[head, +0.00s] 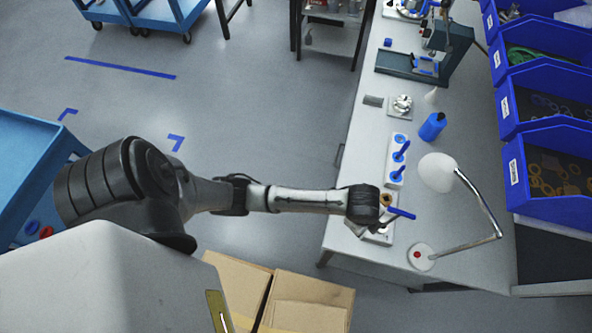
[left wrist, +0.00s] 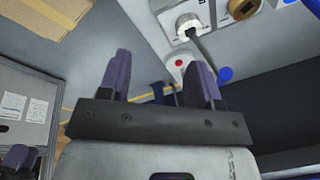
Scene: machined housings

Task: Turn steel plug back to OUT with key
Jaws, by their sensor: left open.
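A key with a blue bar handle (head: 402,213) stands at the housing (head: 381,238) on the bench's near end. In the left wrist view its grey shaft (left wrist: 203,47) runs from the pale steel plug (left wrist: 188,22); one blue handle end (left wrist: 225,73) shows beyond the right finger, which hides part of the key. A brass plug (left wrist: 242,8) sits beside the steel one. My left gripper (left wrist: 162,78) is open, its dark purple fingers apart close to the key handle; I cannot tell whether they touch it. In the head view my wrist hides the steel plug.
A desk lamp (head: 438,172) with a round base (head: 420,256) stands right of the key. A white rack (head: 391,181) with two blue-handled keys and a blue bottle (head: 432,127) lie farther along. Blue bins (head: 545,180) line the right; cardboard boxes (head: 300,302) stand below.

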